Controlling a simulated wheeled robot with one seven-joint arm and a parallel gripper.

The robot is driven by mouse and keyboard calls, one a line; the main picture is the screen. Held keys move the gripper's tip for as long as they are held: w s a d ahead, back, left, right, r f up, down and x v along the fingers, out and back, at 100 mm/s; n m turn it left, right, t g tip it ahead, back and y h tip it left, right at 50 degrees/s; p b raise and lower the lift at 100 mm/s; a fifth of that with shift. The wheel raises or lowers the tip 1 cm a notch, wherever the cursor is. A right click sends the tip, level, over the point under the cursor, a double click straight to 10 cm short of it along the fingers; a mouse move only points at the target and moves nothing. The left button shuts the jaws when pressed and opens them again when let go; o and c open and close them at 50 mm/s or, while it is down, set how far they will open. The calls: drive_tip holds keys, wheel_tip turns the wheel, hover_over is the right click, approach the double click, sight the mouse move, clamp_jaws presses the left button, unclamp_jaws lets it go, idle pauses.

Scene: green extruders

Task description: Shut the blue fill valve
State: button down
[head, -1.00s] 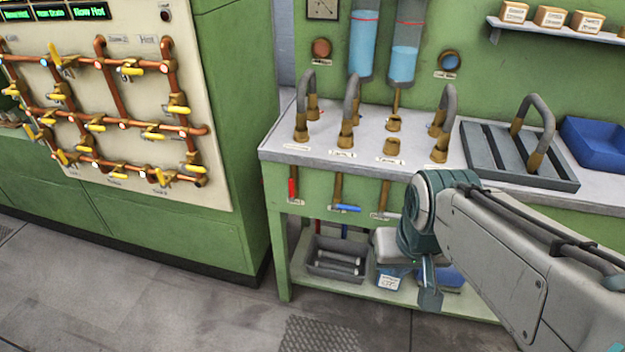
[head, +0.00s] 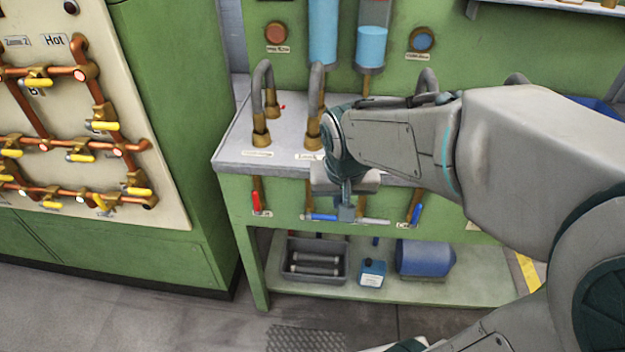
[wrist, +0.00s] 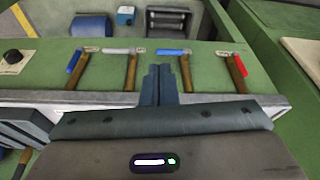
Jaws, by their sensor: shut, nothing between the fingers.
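Two blue valve handles show under the bench top. One (head: 322,217) lies crosswise to its brass pipe; the other (head: 416,213) slants nearly along its pipe. Both show in the wrist view, the crosswise one (wrist: 172,52) on the right and the slanted one (wrist: 75,61) on the left. Their labels are too small to read, so I cannot tell which is the fill valve. My gripper (head: 346,213) is shut and empty, close to the crosswise blue handle and its pipe. In the wrist view its fingertips (wrist: 160,70) point toward that handle; contact cannot be told.
A red handle (head: 257,201) hangs along its pipe on the left. A grey handle (head: 373,221) lies crosswise between the blue ones. The lower shelf holds a grey bin (head: 315,278), a small blue container (head: 372,273) and a blue cylinder (head: 422,258). Hoses rise from the bench (head: 232,150).

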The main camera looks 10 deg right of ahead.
drive_tip(key=m+h+b, duration=0.1)
drive_tip(key=b, duration=0.1)
approach(328, 218)
drive_tip(key=shift+t, duration=0.3)
drive_tip(key=x, duration=0.6)
drive_tip(key=shift+w+a, duration=0.25)
drive_tip(key=shift+d+f+b, duration=0.25)
drive_tip(key=shift+f+b, duration=0.5)
drive_tip(key=shift+b, duration=0.45)
drive_tip(key=shift+s+d, duration=0.1)
drive_tip(key=shift+s, duration=0.15)
